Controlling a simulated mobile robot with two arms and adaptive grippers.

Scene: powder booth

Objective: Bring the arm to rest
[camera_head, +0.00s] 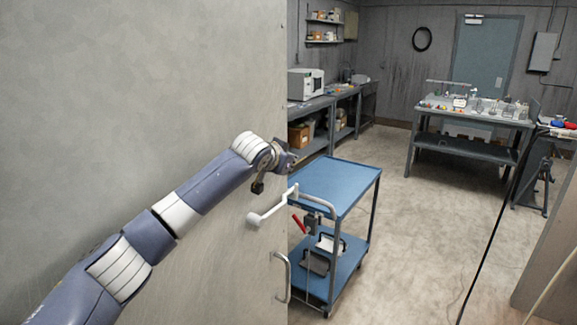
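My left arm reaches in from the lower left across a large grey panel (140,90). Its gripper (276,165) is at the panel's right edge, above and left of the blue cart's top shelf. The gripper is small and dark here, and I cannot make out whether its fingers are open or shut. I see no object clearly held in it. My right arm and gripper are not in view.
A blue two-shelf cart (345,180) stands just right of the panel. A white bent bar (268,214) and a metal pull handle (283,277) are near the panel edge. A cluttered table (470,150) stands farther back. The floor (410,240) between is mostly clear.

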